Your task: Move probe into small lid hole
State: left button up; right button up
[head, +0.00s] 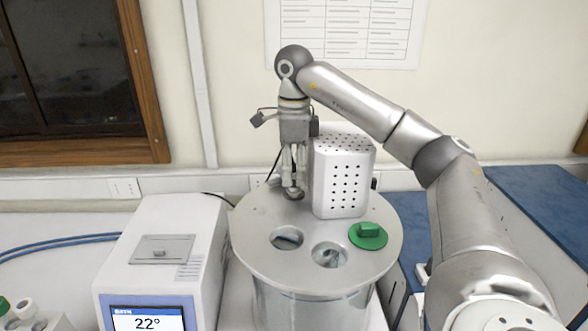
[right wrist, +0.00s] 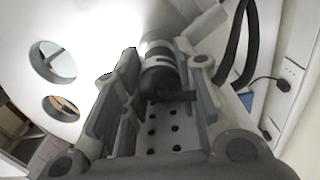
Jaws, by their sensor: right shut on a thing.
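My right gripper (head: 292,188) points straight down over the back left of the round metal lid (head: 256,222). In the right wrist view its fingers (right wrist: 160,105) are shut on the probe (right wrist: 158,72), a dark cylinder with a lighter ring. In the head view only a small dark part of the probe (head: 293,194) shows at the fingertips, close to the lid. The small lid hole is not visible, and I cannot tell whether the probe's tip is in it. Two larger holes (head: 287,239) (head: 329,256) are open in the lid's front half. My left gripper is not in view.
A perforated metal housing (head: 343,176) stands on the lid just right of my right gripper. A green stopper (head: 368,237) sits at the lid's right. A white instrument (head: 167,241) reading 22° stands at left. A black cable (right wrist: 238,50) runs near the gripper.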

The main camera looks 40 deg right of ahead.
jog(key=shift+r, duration=0.15)
jog(key=shift+r+p, duration=0.45)
jog(key=shift+r, duration=0.2)
jog(key=shift+f+b, duration=0.5)
jog(key=shift+f, duration=0.35)
dwell(0.6)
jog(key=o, duration=0.8)
jog(key=shift+r, duration=0.1)
jog(key=shift+r+p, duration=0.55)
jog(key=shift+r, duration=0.75)
notch_tip(320, 180, up, 8)
jog(key=shift+r, duration=0.15)
